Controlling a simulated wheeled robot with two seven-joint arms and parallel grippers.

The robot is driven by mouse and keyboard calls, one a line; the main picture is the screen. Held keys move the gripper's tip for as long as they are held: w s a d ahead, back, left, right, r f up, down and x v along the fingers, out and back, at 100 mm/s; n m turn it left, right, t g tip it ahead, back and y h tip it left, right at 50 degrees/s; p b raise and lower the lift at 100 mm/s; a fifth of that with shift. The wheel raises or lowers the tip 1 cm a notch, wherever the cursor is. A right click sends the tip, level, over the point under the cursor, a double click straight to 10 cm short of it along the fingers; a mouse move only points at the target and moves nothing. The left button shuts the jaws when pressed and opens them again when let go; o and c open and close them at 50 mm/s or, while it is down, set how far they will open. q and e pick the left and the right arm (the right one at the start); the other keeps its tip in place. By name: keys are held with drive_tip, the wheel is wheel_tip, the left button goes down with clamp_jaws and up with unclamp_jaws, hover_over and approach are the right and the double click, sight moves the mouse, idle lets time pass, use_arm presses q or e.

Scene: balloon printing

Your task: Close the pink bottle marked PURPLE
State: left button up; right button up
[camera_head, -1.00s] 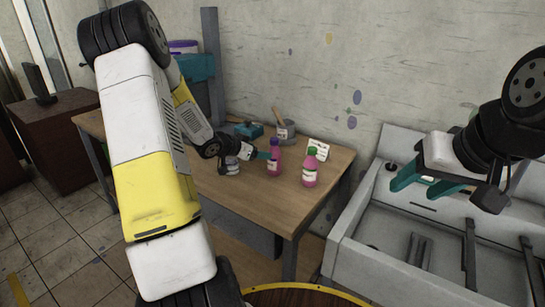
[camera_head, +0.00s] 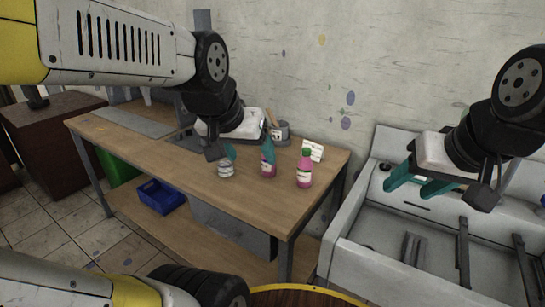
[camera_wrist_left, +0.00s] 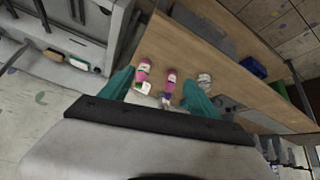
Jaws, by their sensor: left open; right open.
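Two pink bottles with white labels stand upright on the wooden table. The left pink bottle (camera_head: 268,169) has its top hidden in the head view by a teal finger of my left gripper (camera_head: 249,153). The left wrist view shows this bottle (camera_wrist_left: 171,80) with something purple at its top. The other pink bottle (camera_head: 304,173) has a green cap; it shows in the left wrist view (camera_wrist_left: 143,72) too. The label words are too small to read. My left gripper (camera_wrist_left: 157,92) is open above the bottles, fingers pointing down. My right gripper (camera_head: 422,182) is open and empty above the sink.
A white-labelled can (camera_head: 226,170) stands left of the bottles. A grey pot (camera_head: 281,132) and a small white card (camera_head: 312,150) are behind them. The sink (camera_head: 350,247) is at right. A blue bin (camera_head: 160,196) sits on the lower shelf. The table's front is clear.

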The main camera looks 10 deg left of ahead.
use_arm(q)
drive_tip(key=shift+g+h, duration=0.4)
drive_tip(key=shift+h, duration=0.2)
drive_tip(key=s+d, duration=0.1)
drive_tip(key=s, duration=0.1)
drive_tip(key=s+d, duration=0.1)
drive_tip(key=s, duration=0.1)
drive_tip(key=shift+s+d+f, duration=0.1)
drive_tip(key=shift+s+d, duration=0.05)
drive_tip(key=shift+d, duration=0.05)
drive_tip(key=shift+a, duration=0.1)
